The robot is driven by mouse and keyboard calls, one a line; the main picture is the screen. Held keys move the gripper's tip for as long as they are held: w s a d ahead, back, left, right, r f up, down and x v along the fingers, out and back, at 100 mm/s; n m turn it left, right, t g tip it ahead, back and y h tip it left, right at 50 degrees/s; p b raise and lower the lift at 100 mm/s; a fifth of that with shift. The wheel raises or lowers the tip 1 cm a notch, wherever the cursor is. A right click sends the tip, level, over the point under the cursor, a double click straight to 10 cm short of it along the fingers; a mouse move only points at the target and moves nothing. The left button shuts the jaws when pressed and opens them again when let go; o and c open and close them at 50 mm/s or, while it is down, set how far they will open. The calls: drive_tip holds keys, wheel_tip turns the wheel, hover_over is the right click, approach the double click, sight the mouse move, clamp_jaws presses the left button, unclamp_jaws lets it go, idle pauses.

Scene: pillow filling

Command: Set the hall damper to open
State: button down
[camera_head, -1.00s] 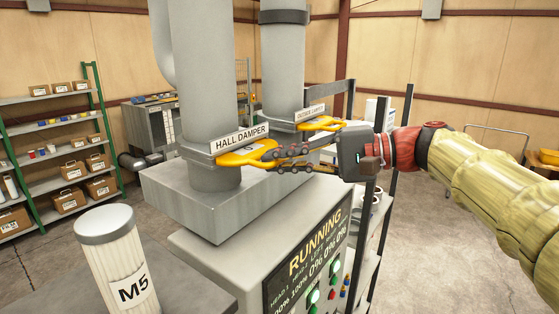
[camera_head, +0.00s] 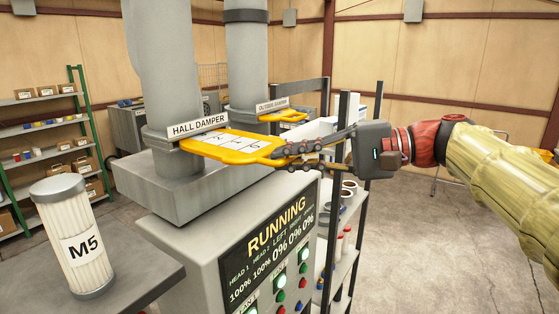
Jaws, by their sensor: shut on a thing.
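The hall damper (camera_head: 236,142) is a yellow-framed slide plate with a light, marked middle, under the "HALL DAMPER" label (camera_head: 198,126). It sticks out to the right from the base of the near grey pipe (camera_head: 178,70). My gripper (camera_head: 284,158) is shut on the plate's yellow right end, with its fingers reaching in from the right. The plate's part inside the pipe collar is hidden.
A second yellow damper (camera_head: 284,117) sits on the farther pipe (camera_head: 247,60), behind. Below stands a control panel (camera_head: 268,250) reading "RUNNING". A shelf rack (camera_head: 343,215) stands below my arm.

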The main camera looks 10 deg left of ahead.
drive_tip(key=shift+s+d+f, duration=0.15)
drive_tip(key=shift+s+d, duration=0.1)
drive_tip(key=shift+d, duration=0.35)
drive_tip(key=c, duration=2.4)
unclamp_jaws()
drive_tip(key=shift+o, duration=1.3)
drive_tip(key=shift+s+d, duration=0.1)
drive_tip(key=shift+d, duration=0.2)
drive_tip(key=shift+o, duration=1.1)
drive_tip(key=shift+a, duration=0.15)
drive_tip(key=d+r, duration=0.2)
drive_tip(key=d, duration=1)
drive_tip(key=shift+r, duration=0.2)
